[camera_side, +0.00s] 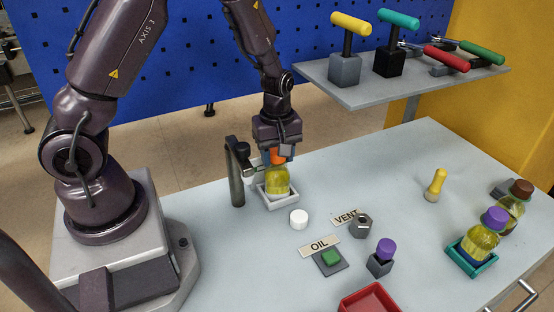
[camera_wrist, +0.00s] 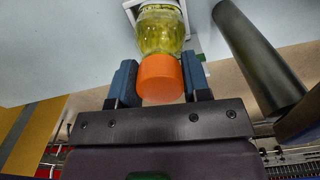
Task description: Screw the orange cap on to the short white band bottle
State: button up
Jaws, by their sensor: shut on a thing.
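The short bottle (camera_side: 277,182) with yellow-green liquid stands upright in a white square holder (camera_side: 284,204). In the wrist view the bottle (camera_wrist: 160,32) shows a white band near the top edge of the picture. My gripper (camera_side: 279,153) is over the bottle, pointing down. Its two blue-grey fingers are shut on the orange cap (camera_wrist: 160,80), one on each side. The orange cap also shows in the side view (camera_side: 277,156), partly hidden by the fingers. It is lined up with the bottle's neck and at its mouth. I cannot tell how far it sits on the thread.
A dark post with a clamp arm (camera_side: 236,173) stands close left of the bottle. A purple-capped bottle (camera_side: 483,238) is in a teal tray at right.

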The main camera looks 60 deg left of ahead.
jog(key=shift+m, duration=0.6)
jog(key=shift+m, duration=0.8)
jog(key=shift+m, duration=0.9)
jog(key=o, duration=0.6)
jog(key=shift+n, duration=0.9)
jog(key=shift+n, duration=0.9)
